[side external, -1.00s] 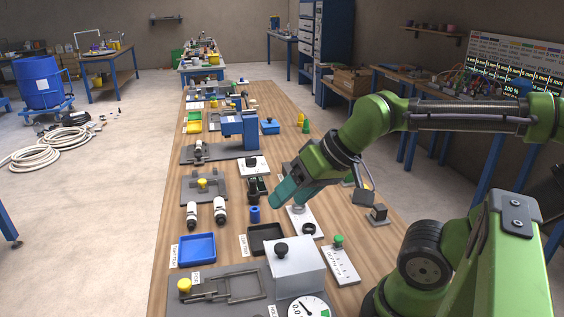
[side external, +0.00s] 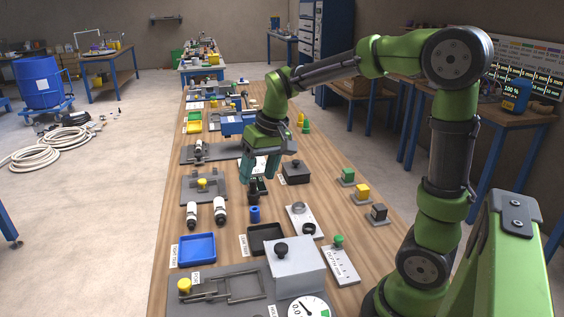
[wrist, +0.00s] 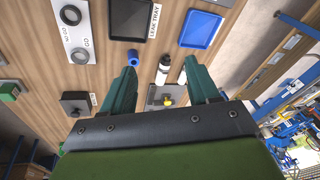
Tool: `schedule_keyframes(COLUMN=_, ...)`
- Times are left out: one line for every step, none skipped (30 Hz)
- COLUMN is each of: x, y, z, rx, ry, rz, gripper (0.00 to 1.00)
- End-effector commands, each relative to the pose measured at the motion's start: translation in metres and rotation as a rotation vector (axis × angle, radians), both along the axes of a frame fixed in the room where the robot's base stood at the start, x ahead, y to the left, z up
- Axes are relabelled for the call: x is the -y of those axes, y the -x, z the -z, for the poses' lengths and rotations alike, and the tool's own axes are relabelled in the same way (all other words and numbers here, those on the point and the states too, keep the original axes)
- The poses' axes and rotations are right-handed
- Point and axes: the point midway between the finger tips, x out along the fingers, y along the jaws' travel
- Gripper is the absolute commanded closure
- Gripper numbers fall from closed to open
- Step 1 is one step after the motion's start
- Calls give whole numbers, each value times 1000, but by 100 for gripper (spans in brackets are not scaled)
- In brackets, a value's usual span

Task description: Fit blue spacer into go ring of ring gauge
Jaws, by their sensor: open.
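The blue spacer (side external: 254,214) stands on the wooden table, left of the ring gauge. It also shows in the wrist view (wrist: 133,59), just beyond the left fingertip. The ring gauge (side external: 300,217) is a white plate with two dark rings; in the wrist view the plate (wrist: 75,36) carries GO and NO GO labels between the rings. I cannot tell for sure which ring is the go ring. Both rings look empty. My gripper (wrist: 160,70) is open and empty, pointing down above the table, on the far side of the spacer in the side view (side external: 259,181).
A black leak tray (side external: 266,239) and a blue tray (side external: 197,248) lie nearer the camera. A dark block (side external: 296,172) stands right of my gripper. A fixture with a yellow knob (side external: 203,184) lies at left.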

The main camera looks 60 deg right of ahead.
Motion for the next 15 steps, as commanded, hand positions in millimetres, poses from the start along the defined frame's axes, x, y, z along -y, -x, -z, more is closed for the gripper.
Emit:
schedule_keyframes(x=15, y=-18, z=10, rx=-45, ry=17, rz=-9, gripper=40)
schedule_keyframes(x=23, y=-27, z=14, rx=-68, ry=24, rz=-18, gripper=40)
schedule_keyframes(x=33, y=-38, z=20, rx=-98, ry=38, rz=-34, gripper=40)
schedule_keyframes(x=41, y=-46, z=25, rx=-121, ry=46, rz=-45, gripper=40)
schedule_keyframes(x=48, y=-53, z=29, rx=-141, ry=57, rz=-59, gripper=40)
schedule_keyframes(x=57, y=-63, z=35, rx=-167, ry=69, rz=-78, gripper=40)
schedule_keyframes(x=64, y=-69, z=38, rx=-186, ry=78, rz=-92, gripper=40)
schedule_keyframes(x=70, y=-75, z=41, rx=-201, ry=86, rz=-107, gripper=40)
schedule_keyframes(x=77, y=-82, z=44, rx=-219, ry=97, rz=-131, gripper=40)
schedule_keyframes(x=80, y=-86, z=44, rx=-228, ry=103, rz=-148, gripper=40)
schedule_keyframes(x=83, y=-90, z=42, rx=-234, ry=111, rz=-164, gripper=40)
schedule_keyframes(x=86, y=-93, z=38, rx=-236, ry=118, rz=-185, gripper=40)
schedule_keyframes(x=87, y=-95, z=33, rx=-232, ry=123, rz=-200, gripper=40)
schedule_keyframes(x=87, y=-96, z=27, rx=-228, ry=126, rz=-216, gripper=40)
schedule_keyframes(x=86, y=-95, z=25, rx=-233, ry=124, rz=-237, gripper=40)
